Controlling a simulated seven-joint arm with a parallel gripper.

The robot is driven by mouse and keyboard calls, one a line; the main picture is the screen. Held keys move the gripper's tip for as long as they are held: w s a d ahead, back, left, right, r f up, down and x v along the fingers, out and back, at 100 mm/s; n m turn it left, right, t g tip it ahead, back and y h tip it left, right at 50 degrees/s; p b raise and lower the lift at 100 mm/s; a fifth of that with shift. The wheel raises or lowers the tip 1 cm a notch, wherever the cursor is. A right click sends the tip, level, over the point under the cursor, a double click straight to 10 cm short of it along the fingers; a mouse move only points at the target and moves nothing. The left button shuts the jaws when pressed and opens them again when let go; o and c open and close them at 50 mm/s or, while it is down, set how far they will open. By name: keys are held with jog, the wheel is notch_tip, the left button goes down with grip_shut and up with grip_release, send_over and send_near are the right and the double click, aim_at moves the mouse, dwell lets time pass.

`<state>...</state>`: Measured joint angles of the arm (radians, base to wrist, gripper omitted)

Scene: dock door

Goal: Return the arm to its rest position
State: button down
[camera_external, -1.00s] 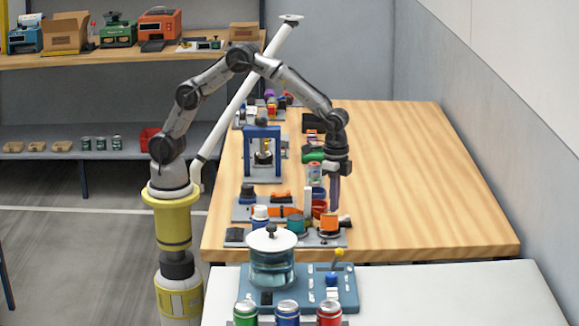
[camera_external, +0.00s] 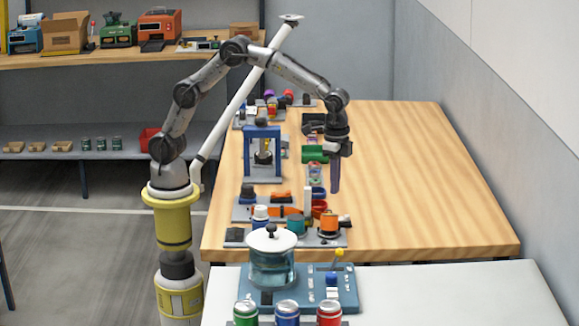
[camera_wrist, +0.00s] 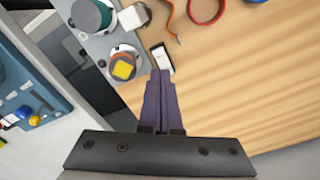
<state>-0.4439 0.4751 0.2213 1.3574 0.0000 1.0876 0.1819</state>
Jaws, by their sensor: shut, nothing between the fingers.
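My gripper (camera_external: 335,188) hangs down above the wooden table (camera_external: 420,200), to the right of the row of devices, with its purple fingers together and nothing between them. In the wrist view my gripper (camera_wrist: 160,75) shows its two long purple fingers side by side. Beyond their tips lies a small white and black block (camera_wrist: 161,60). My arm is bent in an arch from its yellow base on the left to the table.
An orange cylinder (camera_external: 329,222) stands on a grey plate below my gripper. A blue frame (camera_external: 263,152) stands farther back. A glass jar (camera_external: 271,262) and several cans stand in front. The table's right side is clear.

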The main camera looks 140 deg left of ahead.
jog(key=s+d+r+m+t, duration=0.1)
jog(key=s+d+r+t, duration=0.1)
jog(key=s+d+r, duration=0.5)
jog(key=s+d+r+m+t, duration=0.25)
jog(key=d+r, duration=0.55)
jog(key=r, duration=0.4)
jog(key=s+d+f, duration=0.3)
jog(key=s+f, duration=0.1)
jog(key=s, duration=0.5)
jog(key=s+d+f+t, duration=0.1)
jog(key=s+d+f, duration=0.2)
jog(key=s, duration=0.7)
jog(key=shift+d+f, duration=0.15)
jog(key=shift+f, duration=0.25)
